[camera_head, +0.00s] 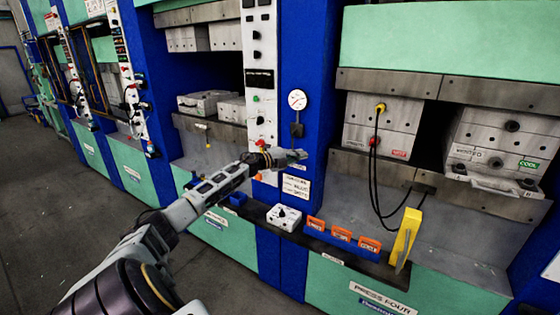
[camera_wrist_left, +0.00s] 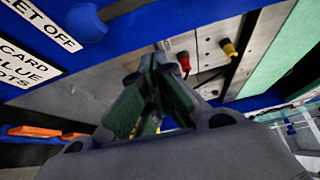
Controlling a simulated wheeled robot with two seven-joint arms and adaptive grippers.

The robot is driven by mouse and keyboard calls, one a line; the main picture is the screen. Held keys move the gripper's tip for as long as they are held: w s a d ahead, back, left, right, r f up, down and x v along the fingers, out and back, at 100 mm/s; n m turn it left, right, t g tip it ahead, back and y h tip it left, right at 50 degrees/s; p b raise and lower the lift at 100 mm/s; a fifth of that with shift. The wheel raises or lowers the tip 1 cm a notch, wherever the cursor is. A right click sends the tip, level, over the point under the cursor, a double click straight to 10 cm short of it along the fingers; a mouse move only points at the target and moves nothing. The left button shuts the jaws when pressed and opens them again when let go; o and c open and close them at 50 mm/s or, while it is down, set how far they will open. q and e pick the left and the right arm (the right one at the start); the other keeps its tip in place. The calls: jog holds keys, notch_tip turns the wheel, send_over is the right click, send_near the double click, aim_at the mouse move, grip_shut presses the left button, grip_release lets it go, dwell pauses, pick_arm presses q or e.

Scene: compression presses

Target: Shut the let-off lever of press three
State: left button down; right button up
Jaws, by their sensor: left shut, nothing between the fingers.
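My left gripper (camera_head: 300,155) is shut and empty in front of the blue post between two presses. Its closed fingers (camera_wrist_left: 158,75) also show in the left wrist view. Just above it in the head view, below a white round gauge (camera_head: 297,100), is a small dark let-off lever (camera_head: 297,130). In the wrist view, a dark bar with a rounded blue end (camera_wrist_left: 87,22) sits beside a LET OFF label (camera_wrist_left: 42,22), apart from the fingers. I cannot tell whether they touch the lever elsewhere. My right gripper is not in view.
A white control box (camera_head: 284,217), orange-fronted bins (camera_head: 342,236) and a yellow tool (camera_head: 405,238) stand on the ledge below. A control strip (camera_head: 258,90) with buttons is left of the post. Black cables (camera_head: 376,160) hang at the right press. Floor at left is clear.

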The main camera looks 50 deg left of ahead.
pick_arm(q)
jog(key=b+v, duration=0.1)
jog(key=v, duration=0.8)
jog(key=shift+s+a+f+b, duration=0.2)
jog(key=shift+s+f+b, duration=0.05)
jog(key=shift+s+b, duration=0.15)
dwell(1.3)
dwell(0.3)
dwell(0.4)
